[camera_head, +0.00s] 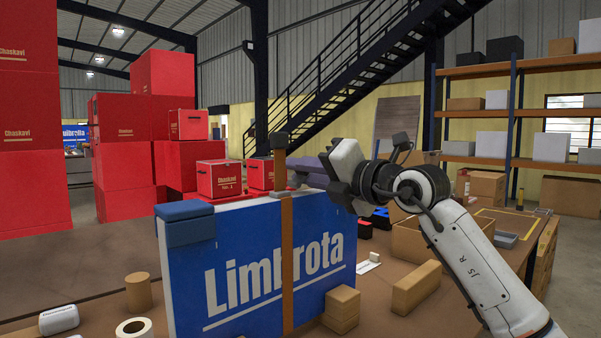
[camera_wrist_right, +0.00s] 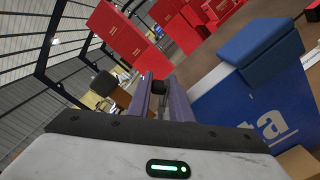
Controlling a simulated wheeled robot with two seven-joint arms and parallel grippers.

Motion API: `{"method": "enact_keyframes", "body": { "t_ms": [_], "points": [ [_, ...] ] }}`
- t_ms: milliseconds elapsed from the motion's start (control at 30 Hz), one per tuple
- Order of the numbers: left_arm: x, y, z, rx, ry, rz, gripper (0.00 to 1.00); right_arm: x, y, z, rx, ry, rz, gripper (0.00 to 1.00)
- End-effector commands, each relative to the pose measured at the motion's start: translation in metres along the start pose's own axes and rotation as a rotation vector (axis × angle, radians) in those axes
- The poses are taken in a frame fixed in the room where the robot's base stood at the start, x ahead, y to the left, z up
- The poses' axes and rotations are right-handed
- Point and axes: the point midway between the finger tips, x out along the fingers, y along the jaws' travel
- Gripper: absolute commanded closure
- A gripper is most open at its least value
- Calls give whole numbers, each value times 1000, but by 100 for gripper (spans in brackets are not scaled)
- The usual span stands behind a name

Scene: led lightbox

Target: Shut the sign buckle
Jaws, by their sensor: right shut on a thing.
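The blue sign (camera_head: 250,255) with white "Limbrota" lettering stands upright on the table. A brown strap (camera_head: 287,265) runs down its front, and the buckle lever (camera_head: 279,165) stands nearly upright above the top edge, with a dark grey tip. My right gripper (camera_head: 302,168) reaches in from the right, its purple fingers shut on the lever below the tip. In the right wrist view, the fingers (camera_wrist_right: 163,95) are close together, with the dark tip (camera_wrist_right: 105,83) to their left. The fingers partly hide the lever there. My left gripper is not in view.
A blue corner pad (camera_head: 185,222) sits on the sign's upper left corner. Small tan blocks (camera_head: 342,305), a tape roll (camera_head: 133,328) and a cylinder (camera_head: 139,291) lie around the sign. An open cardboard box (camera_head: 435,243) stands right, and red boxes (camera_head: 125,165) are stacked behind.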

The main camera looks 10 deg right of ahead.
Motion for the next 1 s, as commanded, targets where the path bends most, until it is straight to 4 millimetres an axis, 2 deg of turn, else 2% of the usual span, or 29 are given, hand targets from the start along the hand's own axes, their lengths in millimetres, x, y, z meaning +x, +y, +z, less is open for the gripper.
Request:
{"method": "enact_keyframes", "body": {
  "t_ms": [533,567,633,667,1000],
  "points": [
    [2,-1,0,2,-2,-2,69,-1,4,2,34,-4,12,100],
    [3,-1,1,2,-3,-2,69,-1,5,2,34,-5,12,80],
    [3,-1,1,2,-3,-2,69,-1,4,2,33,-4,11,68],
    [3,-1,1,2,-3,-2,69,-1,4,2,33,-4,10,66],
    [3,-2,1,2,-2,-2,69,-4,0,2,33,-3,4,66]
  ]
}}
